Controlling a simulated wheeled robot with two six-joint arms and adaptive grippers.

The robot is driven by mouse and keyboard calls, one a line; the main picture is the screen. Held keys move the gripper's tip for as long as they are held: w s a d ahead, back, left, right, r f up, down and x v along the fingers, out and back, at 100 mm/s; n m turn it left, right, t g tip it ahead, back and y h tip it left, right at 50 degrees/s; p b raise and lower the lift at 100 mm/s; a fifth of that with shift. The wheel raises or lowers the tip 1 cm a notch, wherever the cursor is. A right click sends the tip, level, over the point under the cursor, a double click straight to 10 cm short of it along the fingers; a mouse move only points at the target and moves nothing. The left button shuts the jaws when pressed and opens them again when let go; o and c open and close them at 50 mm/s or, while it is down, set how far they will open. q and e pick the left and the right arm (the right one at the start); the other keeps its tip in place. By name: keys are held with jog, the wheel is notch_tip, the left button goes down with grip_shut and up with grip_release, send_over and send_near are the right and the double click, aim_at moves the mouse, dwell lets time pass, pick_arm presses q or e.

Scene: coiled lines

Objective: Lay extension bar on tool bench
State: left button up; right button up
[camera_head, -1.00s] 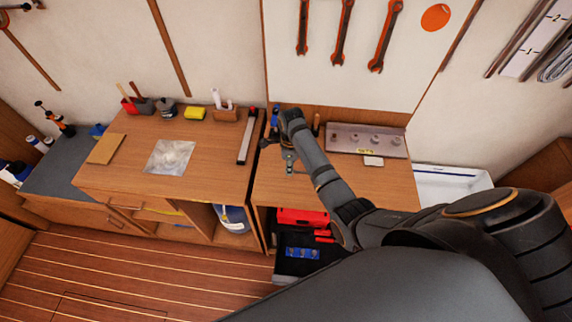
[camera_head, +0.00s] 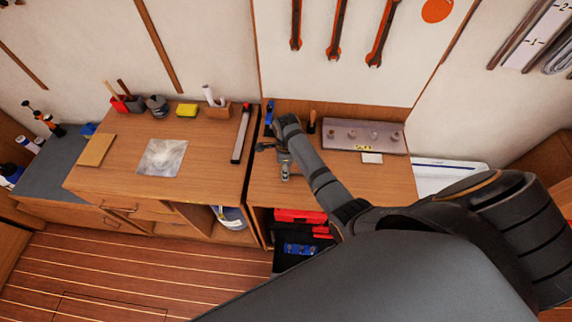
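The tool bench (camera_head: 385,183) is the wooden bench under the hanging wrenches. My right arm comes in from the right and reaches over it. My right gripper (camera_head: 285,170) points down over the left part of the bench, small and partly hidden by its own wrist. I cannot tell whether its fingers are open or hold something. I cannot make out the extension bar for certain. A long grey bar with a red end (camera_head: 241,135) lies on the neighbouring bench at its right edge, apart from the gripper. My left gripper is not in view.
A grey metal tray (camera_head: 350,136) with round pieces and a white card (camera_head: 372,158) lie on the bench's back right. Blue (camera_head: 269,112) and dark upright tools stand at its back left. An open drawer (camera_head: 282,262) with red and blue things is below. The bench's front right is clear.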

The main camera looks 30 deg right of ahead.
notch_tip(320, 180, up, 6)
jog(key=shift+w+f+b, duration=0.1)
jog(key=shift+b, duration=0.45)
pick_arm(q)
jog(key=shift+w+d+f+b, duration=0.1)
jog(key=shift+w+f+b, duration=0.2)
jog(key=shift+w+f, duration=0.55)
pick_arm(e)
notch_tip(320, 180, up, 6)
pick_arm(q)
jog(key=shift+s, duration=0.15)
pick_arm(e)
jog(key=shift+w+d, duration=0.1)
